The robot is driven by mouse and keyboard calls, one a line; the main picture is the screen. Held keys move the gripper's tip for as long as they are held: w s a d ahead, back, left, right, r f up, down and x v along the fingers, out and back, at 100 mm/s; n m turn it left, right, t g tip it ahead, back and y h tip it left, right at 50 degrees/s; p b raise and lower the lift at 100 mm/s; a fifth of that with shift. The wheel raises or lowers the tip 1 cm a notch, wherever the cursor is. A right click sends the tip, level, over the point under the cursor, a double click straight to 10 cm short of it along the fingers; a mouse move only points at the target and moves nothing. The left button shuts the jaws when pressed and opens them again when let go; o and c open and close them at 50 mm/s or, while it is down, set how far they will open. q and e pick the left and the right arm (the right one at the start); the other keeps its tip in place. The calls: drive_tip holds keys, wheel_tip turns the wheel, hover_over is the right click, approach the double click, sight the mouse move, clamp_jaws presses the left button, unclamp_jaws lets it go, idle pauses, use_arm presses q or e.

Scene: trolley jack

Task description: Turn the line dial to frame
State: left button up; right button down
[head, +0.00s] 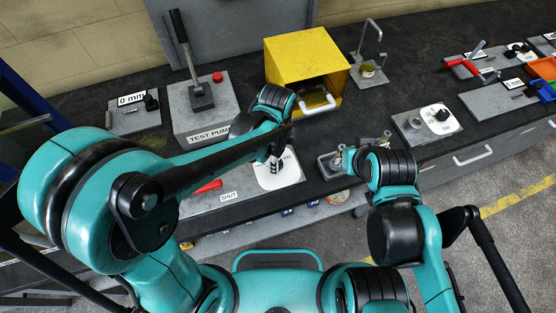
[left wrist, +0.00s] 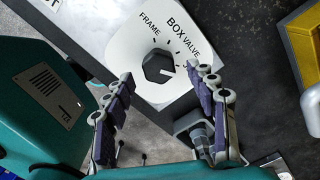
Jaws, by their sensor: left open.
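The line dial is a black knob (left wrist: 158,66) on a white plate (left wrist: 133,45) marked FRAME, BOX, VALVE and a partly hidden fourth label in the left wrist view. A pale line on the knob points to the lower right, away from FRAME and towards the hidden label. My left gripper (left wrist: 160,80) is open, its fingers on either side of the near part of the knob with gaps visible. In the head view my left gripper (head: 274,158) covers most of the dial; its white plate (head: 289,172) shows beside it. My right gripper (head: 342,157) is at the bench's front edge; its jaws are unclear.
Left of the dial lies a red-handled valve (head: 208,187) marked SHUT. Behind are the grey test pump (head: 200,110) with an upright lever and a yellow box (head: 303,55). Another dial (head: 441,115) on a white plate stands to the right. The bench has clear dark patches.

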use_arm(q)
drive_tip(key=shift+f, duration=0.9)
drive_tip(key=c, duration=1.2)
drive_tip(key=shift+o, duration=0.2)
